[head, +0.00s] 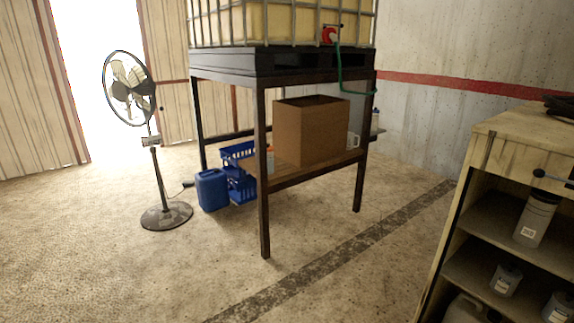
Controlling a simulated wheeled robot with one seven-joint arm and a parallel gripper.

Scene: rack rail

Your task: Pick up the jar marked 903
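A tall grey container with a dark cap and a white label (533,222) stands on the upper shelf of the wooden cabinet at the right. Its label digits are too small to read surely. Two smaller grey jars with white labels stand on the shelf below, one at the left (506,280) and one at the right (559,308), cut by the picture edge. Their markings are also too small to read, so I cannot tell which jar is marked 903. My gripper is not in view.
The cabinet (500,128) fills the right edge, with a pale jug (465,310) low inside. A dark stand (262,165) holds a caged tank (285,22) and a cardboard box (312,130). A fan (160,185) and blue canister (212,190) stand left. The foreground floor is clear.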

